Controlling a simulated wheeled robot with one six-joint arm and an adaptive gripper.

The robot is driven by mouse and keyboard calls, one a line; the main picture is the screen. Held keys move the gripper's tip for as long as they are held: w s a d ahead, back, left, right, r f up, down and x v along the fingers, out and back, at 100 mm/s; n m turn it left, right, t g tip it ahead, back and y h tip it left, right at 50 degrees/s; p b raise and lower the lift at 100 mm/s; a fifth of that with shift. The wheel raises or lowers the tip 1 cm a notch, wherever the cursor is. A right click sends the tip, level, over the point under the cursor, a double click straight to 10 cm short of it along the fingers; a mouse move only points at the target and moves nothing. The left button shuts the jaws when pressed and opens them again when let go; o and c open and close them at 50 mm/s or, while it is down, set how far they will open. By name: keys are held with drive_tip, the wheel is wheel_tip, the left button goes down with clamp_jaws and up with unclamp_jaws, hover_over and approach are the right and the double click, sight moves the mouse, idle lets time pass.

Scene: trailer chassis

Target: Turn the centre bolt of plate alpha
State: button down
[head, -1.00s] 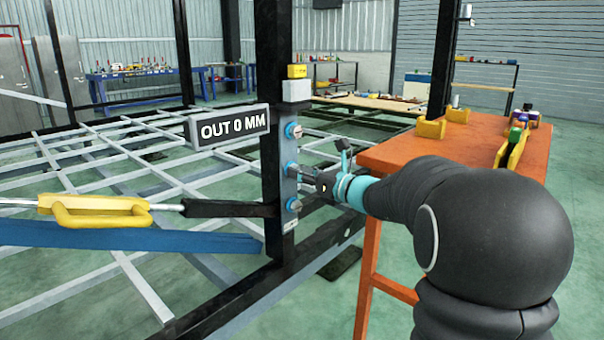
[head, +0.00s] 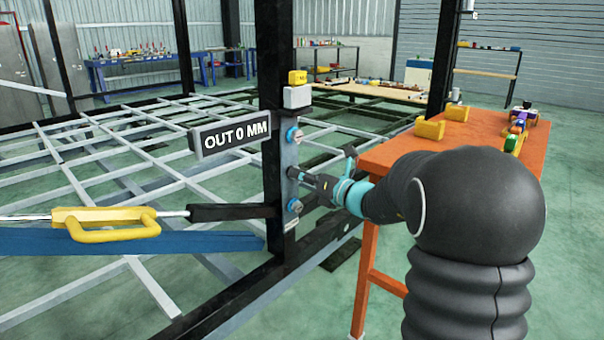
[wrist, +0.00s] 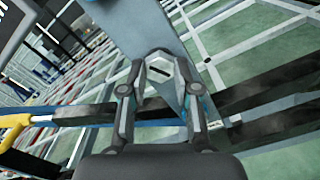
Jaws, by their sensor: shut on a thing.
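Plate alpha (head: 289,154) is a narrow grey plate, upright on a black post. A blue-ringed upper bolt (head: 294,135) and lower bolt (head: 294,206) show on it. My gripper (head: 297,174) reaches in from the right at the middle of the plate and hides most of the centre bolt in the head view. In the wrist view the centre bolt's slotted grey head (wrist: 158,73) sits between my gripper's two fingers (wrist: 160,98), which are shut on it. The plate looks tilted there. A sign (head: 230,135) beside the post reads "OUT 0 MM".
A yellow-handled turnbuckle (head: 105,220) and a blue beam (head: 130,242) run left from the post. An orange table (head: 400,155) with yellow blocks stands right, behind my arm. A grey box with a yellow top (head: 297,96) sits above the plate. The grey lattice frame lies behind.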

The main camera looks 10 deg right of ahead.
drive_tip(key=c, duration=0.8)
unclamp_jaws()
drive_tip(key=shift+c, duration=0.2)
drive_tip(key=shift+s, duration=0.1)
drive_tip(key=v, duration=1.2)
